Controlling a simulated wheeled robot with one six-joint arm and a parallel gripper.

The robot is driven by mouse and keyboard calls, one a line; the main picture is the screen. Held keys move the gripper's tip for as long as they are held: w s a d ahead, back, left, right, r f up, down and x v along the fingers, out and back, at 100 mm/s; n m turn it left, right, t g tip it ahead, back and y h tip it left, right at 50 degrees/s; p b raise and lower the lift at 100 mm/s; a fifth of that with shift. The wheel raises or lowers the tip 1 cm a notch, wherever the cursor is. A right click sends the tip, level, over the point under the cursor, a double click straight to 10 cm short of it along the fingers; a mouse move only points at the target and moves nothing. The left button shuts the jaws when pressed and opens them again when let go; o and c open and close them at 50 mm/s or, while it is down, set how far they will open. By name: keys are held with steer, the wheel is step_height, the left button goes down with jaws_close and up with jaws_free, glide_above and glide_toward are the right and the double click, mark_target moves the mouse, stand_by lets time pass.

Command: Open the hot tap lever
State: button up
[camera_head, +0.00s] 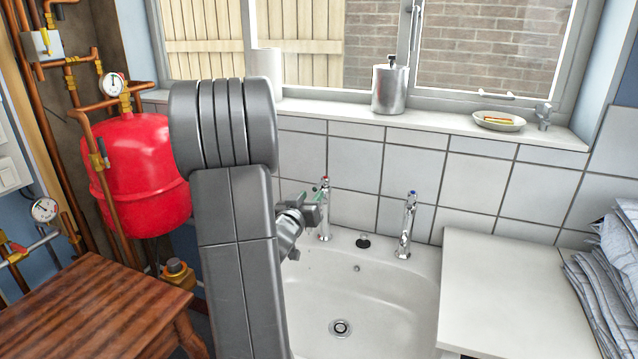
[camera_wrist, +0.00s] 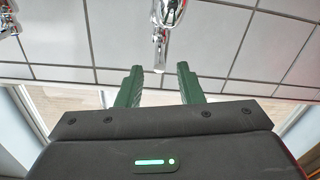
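The hot tap (camera_head: 324,228), chrome with a red mark on top, stands at the back left of the white sink (camera_head: 385,300). My gripper (camera_head: 314,205) is close beside its upper part, which it partly hides. In the wrist view, my gripper (camera_wrist: 158,76) is open, with its two green fingers apart. The hot tap's chrome lever (camera_wrist: 160,52) shows ahead, its end between the fingertips in the picture. I see no clear contact, and cannot tell the exact depth gap. The cold tap (camera_head: 407,225), with a blue mark, stands to the right.
A black plug (camera_head: 363,241) sits between the taps. A tiled wall (camera_head: 352,165) and the window sill (camera_head: 430,121) are behind. A metal dispenser (camera_head: 390,88) and soap dish (camera_head: 499,121) stand on the sill. A red tank (camera_head: 140,175) is left; a white worktop (camera_head: 500,300) is right.

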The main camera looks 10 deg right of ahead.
mark_target(324, 178)
steer(key=x, duration=0.7)
steer(key=shift+w+d+r+p, duration=0.15)
steer(key=shift+w+p, duration=0.05)
steer(key=shift+p, duration=0.15)
jaws_close()
